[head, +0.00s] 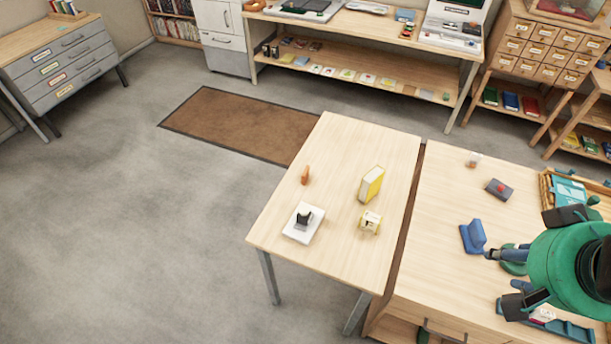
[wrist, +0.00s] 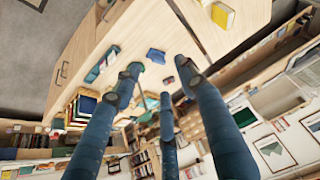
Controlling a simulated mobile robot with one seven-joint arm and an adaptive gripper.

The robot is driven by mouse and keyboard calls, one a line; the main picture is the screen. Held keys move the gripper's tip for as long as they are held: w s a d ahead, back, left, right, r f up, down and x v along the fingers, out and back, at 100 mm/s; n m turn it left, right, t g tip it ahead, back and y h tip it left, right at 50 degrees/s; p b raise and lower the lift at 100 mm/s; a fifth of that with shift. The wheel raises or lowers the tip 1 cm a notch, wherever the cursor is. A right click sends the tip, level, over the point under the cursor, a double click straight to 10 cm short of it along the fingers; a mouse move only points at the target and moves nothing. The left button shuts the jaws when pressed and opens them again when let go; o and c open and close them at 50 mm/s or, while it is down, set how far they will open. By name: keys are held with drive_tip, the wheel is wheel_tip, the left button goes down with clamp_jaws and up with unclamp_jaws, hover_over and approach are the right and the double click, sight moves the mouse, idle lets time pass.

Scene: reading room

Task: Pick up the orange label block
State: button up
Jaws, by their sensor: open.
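The orange label block (head: 305,175) is a small upright piece near the left edge of the pale left table (head: 340,150). I cannot make it out in the wrist view. My gripper (head: 512,262) is at the right of the head view, above the right table, far from the block. In the wrist view, my gripper's (wrist: 160,78) blue fingers are spread apart with nothing between them.
A white square base with a black piece (head: 304,222), a yellow book (head: 371,184) and a cream-yellow object (head: 370,222) share the left table. A blue holder (head: 473,236) and dark block (head: 498,189) lie on the right table (head: 440,210). A narrow gap separates the tables.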

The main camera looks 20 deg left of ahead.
drive_tip(key=w+a+r+g+p, duration=0.15)
drive_tip(key=w+a, duration=0.25)
drive_tip(key=w, duration=0.5)
drive_tip(key=w+a+r, duration=0.2)
drive_tip(key=w+a, duration=0.3)
drive_tip(key=w, duration=0.3)
drive_tip(key=w+a+f+g+p, duration=0.1)
drive_tip(key=w+a+f, duration=0.1)
drive_tip(key=w+a, duration=0.45)
drive_tip(key=w+a+f+g, duration=0.1)
drive_tip(key=w+a+f, duration=0.2)
drive_tip(key=w+a, duration=0.4)
drive_tip(key=w+a+f+g+p, duration=0.1)
drive_tip(key=w+a+f, duration=0.45)
drive_tip(key=a, duration=0.25)
drive_tip(key=w+a+f, duration=0.4)
drive_tip(key=a+f, duration=0.3)
drive_tip(key=w+a+f+n+g+p, duration=0.1)
drive_tip(key=a+f, duration=1.5)
drive_tip(key=f, duration=0.3)
